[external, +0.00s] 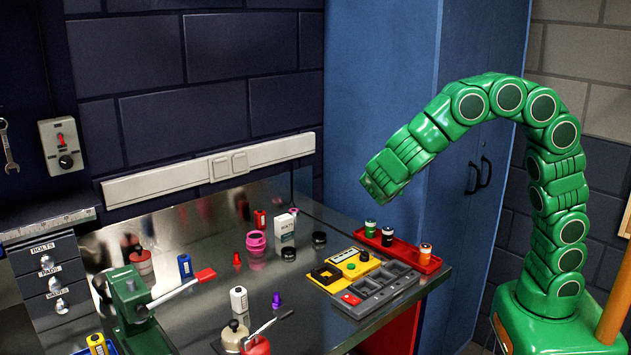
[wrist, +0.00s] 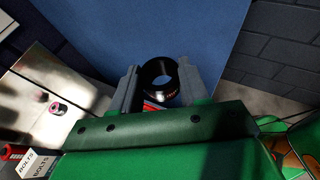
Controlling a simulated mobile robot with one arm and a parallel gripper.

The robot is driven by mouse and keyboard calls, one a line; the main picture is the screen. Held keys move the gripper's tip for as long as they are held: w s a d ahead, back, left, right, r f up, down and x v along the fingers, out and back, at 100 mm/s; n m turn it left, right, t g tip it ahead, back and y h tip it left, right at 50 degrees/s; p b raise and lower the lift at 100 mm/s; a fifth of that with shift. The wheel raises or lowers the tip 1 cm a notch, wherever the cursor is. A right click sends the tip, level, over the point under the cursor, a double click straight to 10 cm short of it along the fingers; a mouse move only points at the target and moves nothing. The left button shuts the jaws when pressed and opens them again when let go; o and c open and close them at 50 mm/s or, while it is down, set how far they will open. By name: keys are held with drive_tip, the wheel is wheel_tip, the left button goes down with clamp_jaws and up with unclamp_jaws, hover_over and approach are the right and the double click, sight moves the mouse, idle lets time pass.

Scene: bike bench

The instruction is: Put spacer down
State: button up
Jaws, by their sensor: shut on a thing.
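My gripper (external: 374,188) hangs in the air above the back right of the bench in the external view. In the wrist view its two grey fingers (wrist: 159,82) are shut on a black ring-shaped spacer (wrist: 158,97), whose round hole faces the camera. Faint reddish marks show on the spacer's lower side. In the external view the spacer cannot be made out at the gripper's tip. Below the gripper, a red tray (external: 425,267) holds several small bottles.
A blue cabinet (external: 400,100) rises behind the bench's right end. Bare bench shows around the pieces.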

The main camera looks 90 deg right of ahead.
wheel_tip(320, 180, down, 3)
hover_over(345, 230)
drive_tip(key=s, duration=0.1)
drive_tip(key=f, duration=0.8)
drive_tip(key=shift+a, duration=0.3)
drive_tip(key=shift+w+d+f, duration=0.15)
drive_tip(key=shift+w+f, duration=0.2)
drive_tip(key=shift+f, duration=0.3)
drive_tip(key=shift+w+f, duration=0.1)
drive_tip(key=shift+f, duration=1.45)
drive_tip(key=shift+f, duration=0.2)
drive_tip(key=o, duration=1.1)
drive_tip(key=shift+c, duration=0.2)
drive_tip(key=shift+r, duration=0.15)
